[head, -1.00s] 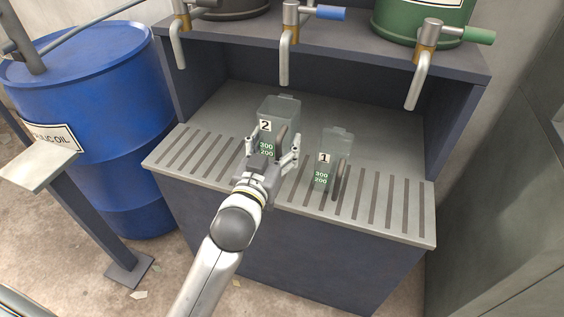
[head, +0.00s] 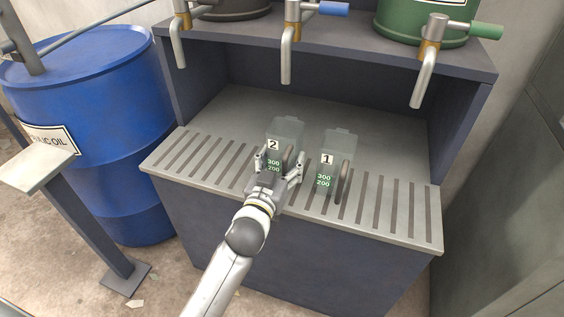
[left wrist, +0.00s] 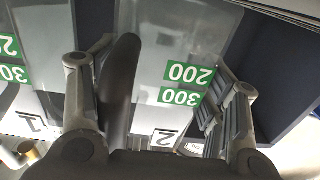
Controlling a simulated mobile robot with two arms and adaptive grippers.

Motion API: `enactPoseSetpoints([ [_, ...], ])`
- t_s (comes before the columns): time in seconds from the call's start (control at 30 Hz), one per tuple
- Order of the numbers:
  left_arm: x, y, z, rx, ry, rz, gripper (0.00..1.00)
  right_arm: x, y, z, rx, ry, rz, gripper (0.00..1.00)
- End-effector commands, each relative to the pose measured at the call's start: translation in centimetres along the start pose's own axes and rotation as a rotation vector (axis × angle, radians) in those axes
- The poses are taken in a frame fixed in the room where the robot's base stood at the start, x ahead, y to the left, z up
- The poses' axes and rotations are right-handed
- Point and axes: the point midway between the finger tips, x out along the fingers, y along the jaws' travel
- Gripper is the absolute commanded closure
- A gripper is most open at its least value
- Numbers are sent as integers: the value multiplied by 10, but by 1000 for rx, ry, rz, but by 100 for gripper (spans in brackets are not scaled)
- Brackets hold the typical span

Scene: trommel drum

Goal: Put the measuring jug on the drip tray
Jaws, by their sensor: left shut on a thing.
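A clear measuring jug (head: 287,128) marked 2, with green 300 and 200 labels and a dark handle, is in my left gripper (head: 279,172). The left wrist view shows this jug (left wrist: 185,45) between the fingers, its dark handle (left wrist: 121,88) beside the left finger. My left gripper is shut on it. The jug is upright over the slotted grey drip tray (head: 420,212); its base is hidden, so I cannot tell whether it touches. A second clear jug (head: 340,143) marked 1 stands on the tray just right. My right gripper is not in view.
Three taps hang above: a left one (head: 178,45), a blue-handled one (head: 288,55) and a green-handled one (head: 424,75). A blue barrel (head: 95,90) stands left. The tray is clear at both ends.

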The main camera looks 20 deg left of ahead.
Motion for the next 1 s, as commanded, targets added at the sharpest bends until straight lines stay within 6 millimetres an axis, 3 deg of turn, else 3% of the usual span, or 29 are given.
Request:
enactPoseSetpoints([
  [0.33, 0, 0, 2, 0, 1, 0, 61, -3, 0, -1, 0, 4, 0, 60],
  [0.37, 0, 0, 3, 0, -1, 0, 32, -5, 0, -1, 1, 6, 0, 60],
  [0.53, 0, 0, 2, 0, -1, 0, 12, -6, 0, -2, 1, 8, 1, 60],
  [1.0, -3, 0, 0, 0, -2, 0, 12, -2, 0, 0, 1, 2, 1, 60],
])
